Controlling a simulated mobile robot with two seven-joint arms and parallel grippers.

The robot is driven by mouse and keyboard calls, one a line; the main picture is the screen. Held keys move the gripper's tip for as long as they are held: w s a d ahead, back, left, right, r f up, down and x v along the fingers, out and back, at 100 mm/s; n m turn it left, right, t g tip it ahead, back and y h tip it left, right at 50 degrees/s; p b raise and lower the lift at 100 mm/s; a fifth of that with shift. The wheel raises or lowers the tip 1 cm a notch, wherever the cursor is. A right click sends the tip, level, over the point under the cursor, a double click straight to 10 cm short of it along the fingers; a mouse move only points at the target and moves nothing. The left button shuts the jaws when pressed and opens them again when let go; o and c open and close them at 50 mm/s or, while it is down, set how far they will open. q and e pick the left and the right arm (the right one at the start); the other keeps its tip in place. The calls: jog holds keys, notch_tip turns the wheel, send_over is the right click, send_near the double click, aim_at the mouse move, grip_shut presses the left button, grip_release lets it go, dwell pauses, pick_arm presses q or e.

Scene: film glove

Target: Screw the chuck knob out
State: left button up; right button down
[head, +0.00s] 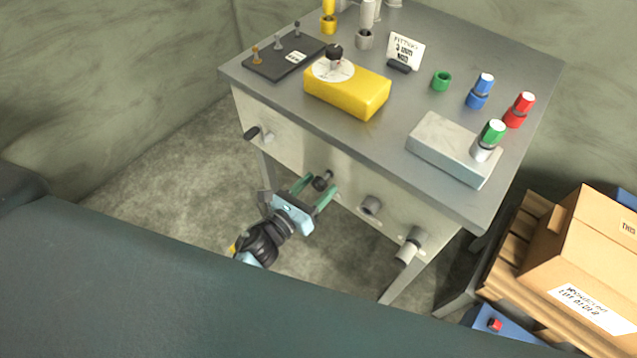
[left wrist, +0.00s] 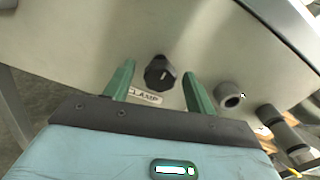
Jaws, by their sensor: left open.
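My left gripper (head: 316,187) is open, with green fingers pointing at the bench's front panel. A dark knob (head: 322,180) on that panel lies between the fingertips in the head view. I see no label reading chuck, so I cannot tell which knob is the chuck knob. My right gripper is not in view.
The panel also carries a dark-ended knob (head: 252,133), a grey socket (head: 371,204) and a grey cylinder (head: 408,248). On the bench top (head: 400,140) stand a yellow box (head: 348,93), a grey block (head: 447,147) and coloured fittings. A cardboard box (head: 585,260) sits at right.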

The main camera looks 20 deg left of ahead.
pick_arm(q)
jog(key=shift+w+d, duration=0.2)
jog(key=shift+w, duration=0.4)
jog(key=c, duration=1)
jog(key=shift+o, duration=0.2)
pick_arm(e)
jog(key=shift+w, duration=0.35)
